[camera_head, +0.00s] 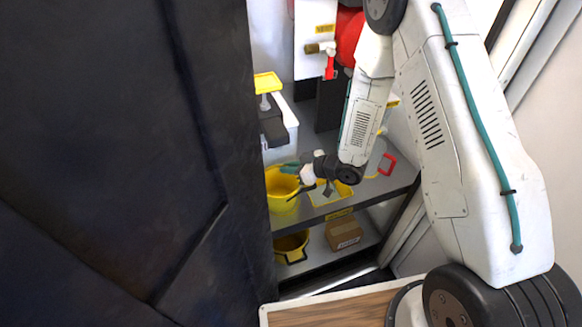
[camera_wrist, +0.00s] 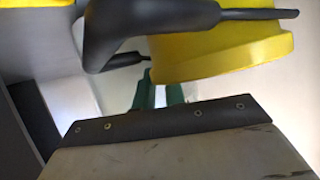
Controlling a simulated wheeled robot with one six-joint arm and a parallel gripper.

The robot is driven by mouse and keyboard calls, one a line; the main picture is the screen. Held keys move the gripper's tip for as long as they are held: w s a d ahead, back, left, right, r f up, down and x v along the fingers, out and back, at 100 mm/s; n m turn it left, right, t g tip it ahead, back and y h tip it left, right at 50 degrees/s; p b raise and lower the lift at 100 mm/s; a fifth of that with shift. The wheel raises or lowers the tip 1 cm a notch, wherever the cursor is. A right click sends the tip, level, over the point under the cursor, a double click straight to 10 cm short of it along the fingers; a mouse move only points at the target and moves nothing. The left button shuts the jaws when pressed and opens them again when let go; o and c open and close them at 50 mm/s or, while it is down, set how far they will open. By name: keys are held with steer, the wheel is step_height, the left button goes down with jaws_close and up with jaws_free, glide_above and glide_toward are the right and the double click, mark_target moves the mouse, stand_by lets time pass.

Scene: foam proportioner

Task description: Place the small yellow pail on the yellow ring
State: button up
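A yellow pail (camera_head: 281,189) is at the left end of the grey shelf, partly cut off by the dark panel. In the wrist view a yellow pail (camera_wrist: 222,50) fills the upper right, with a thick black handle (camera_wrist: 110,32) beside it. My gripper (camera_head: 291,168) has teal fingers and is at the pail's rim. In the wrist view the gripper (camera_wrist: 160,92) shows two teal fingers close together, tips partly hidden by the pail. Whether they grip the handle or rim is unclear. A yellow outlined marking (camera_head: 322,198) lies on the shelf right of the pail; I cannot tell if it is the ring.
A red handle (camera_head: 387,164) is at the shelf's right. A large dark panel (camera_head: 120,160) blocks the left.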

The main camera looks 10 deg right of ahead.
steer(key=o, duration=0.4)
steer(key=shift+c, duration=0.2)
steer(key=v, duration=1.2)
